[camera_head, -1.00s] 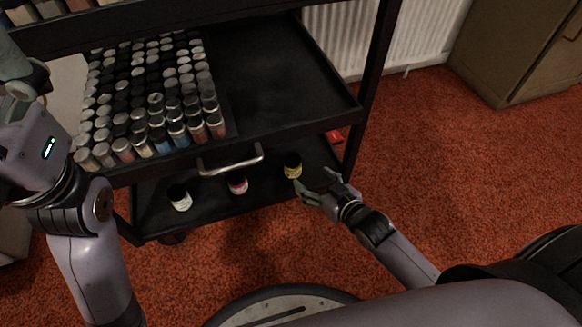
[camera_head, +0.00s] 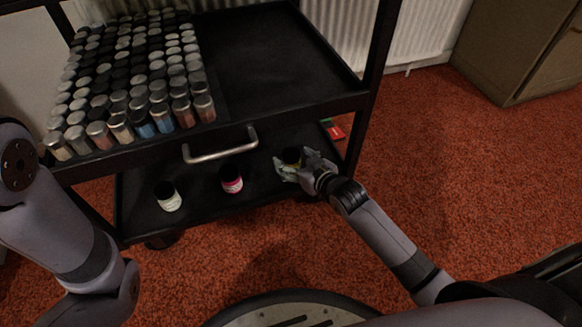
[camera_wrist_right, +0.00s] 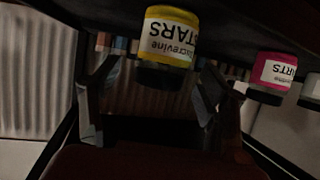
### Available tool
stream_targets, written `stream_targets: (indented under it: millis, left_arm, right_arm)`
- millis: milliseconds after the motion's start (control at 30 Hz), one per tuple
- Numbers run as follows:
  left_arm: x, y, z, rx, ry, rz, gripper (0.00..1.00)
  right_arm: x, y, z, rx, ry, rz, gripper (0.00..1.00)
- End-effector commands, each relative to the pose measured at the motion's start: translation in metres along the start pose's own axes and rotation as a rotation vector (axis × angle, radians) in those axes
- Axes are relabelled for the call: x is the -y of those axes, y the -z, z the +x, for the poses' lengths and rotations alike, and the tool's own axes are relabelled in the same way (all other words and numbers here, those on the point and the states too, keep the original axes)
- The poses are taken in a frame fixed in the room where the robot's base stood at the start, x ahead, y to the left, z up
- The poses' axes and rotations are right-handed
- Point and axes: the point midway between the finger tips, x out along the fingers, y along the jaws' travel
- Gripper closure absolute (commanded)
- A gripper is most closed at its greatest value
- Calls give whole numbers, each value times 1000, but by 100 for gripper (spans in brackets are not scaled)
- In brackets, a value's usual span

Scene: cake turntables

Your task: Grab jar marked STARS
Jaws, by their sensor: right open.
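The jar marked STARS has a yellow label and a black lid. It stands on the cart's lower shelf, where its lid (camera_head: 291,155) shows in the head view. In the upside-down right wrist view the STARS jar (camera_wrist_right: 170,35) shows its label clearly. My right gripper (camera_head: 292,168) is open, with its fingers on either side of the jar. In the wrist view a gap shows between the jar and each finger of the right gripper (camera_wrist_right: 160,75). The gripper hides most of the jar's body in the head view. My left gripper is out of view.
A pink-labelled jar (camera_head: 232,180) ending in ARTS and a white-labelled jar (camera_head: 168,196) stand left on the same shelf. The upper shelf (camera_head: 285,70), with many bottles and a metal handle (camera_head: 220,150), overhangs. A red-green item (camera_head: 332,129) lies behind the gripper.

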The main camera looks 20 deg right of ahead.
Motion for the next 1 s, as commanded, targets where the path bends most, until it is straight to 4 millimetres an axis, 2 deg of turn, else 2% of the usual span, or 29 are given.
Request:
stream_targets:
  millis: [33,100,467,1000]
  left_arm:
    - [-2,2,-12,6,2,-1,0]
    - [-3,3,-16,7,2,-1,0]
    - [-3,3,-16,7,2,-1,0]
    - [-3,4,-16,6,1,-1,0]
  right_arm:
    - [0,-4,9,-3,0,0,31]
    - [0,-2,15,-2,0,0,31]
    - [1,0,19,0,1,0,32]
    - [0,0,18,0,0,0,68]
